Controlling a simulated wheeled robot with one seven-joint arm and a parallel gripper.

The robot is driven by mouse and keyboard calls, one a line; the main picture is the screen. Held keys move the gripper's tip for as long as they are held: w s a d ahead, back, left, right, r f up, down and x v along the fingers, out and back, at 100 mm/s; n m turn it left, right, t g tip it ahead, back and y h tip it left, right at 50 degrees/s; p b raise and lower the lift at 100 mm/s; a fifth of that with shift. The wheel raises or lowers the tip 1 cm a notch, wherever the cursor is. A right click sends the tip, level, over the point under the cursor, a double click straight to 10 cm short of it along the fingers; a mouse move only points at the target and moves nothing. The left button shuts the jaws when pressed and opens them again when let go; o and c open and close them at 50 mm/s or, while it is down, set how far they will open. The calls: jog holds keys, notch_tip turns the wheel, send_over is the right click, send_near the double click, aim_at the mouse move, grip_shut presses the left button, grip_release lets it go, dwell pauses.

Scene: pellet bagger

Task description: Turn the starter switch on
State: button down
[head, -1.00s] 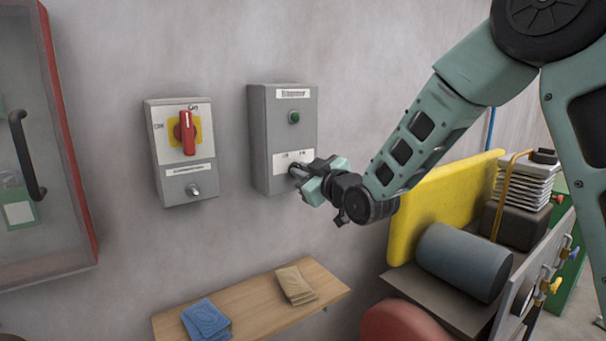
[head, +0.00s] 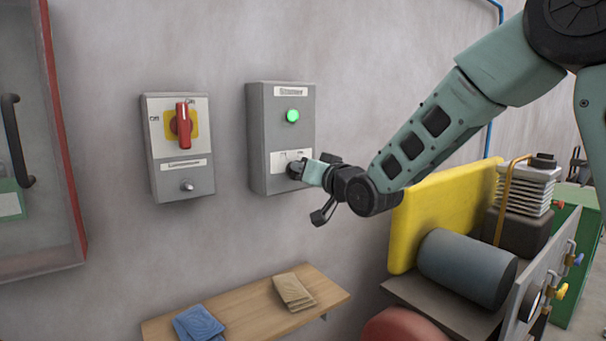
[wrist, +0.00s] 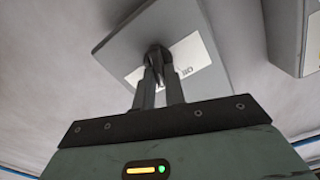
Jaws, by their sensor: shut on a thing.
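The starter box (head: 257,150) is a grey box on the wall with a label at its top and a green lamp (head: 292,116), which is lit. Its dark switch knob sits low on the front, at a white plate (head: 281,160). My gripper (head: 296,170) reaches it from the right and is shut on the switch knob. In the wrist view the two fingers (wrist: 155,82) close on the dark knob (wrist: 157,54) in front of the white plate. The fingers hide most of the knob in the head view, so its exact pointing is hard to read.
Left of the starter box hangs another grey box with a red rotary handle (head: 183,126) on yellow. A glass-fronted cabinet (head: 70,150) with a red edge is at far left. A wooden shelf (head: 245,308) is below. A yellow panel (head: 440,205) and grey cylinder (head: 467,268) stand right.

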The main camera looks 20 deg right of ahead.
jog(key=shift+d+m, duration=0.1)
jog(key=shift+m, duration=0.7)
jog(key=c, duration=1.5)
grip_release()
jog(key=shift+o, duration=0.2)
jog(key=b+v, duration=0.3)
jog(key=v, duration=1.4)
jog(key=shift+s+b, duration=0.2)
jog(key=shift+b, duration=0.15)
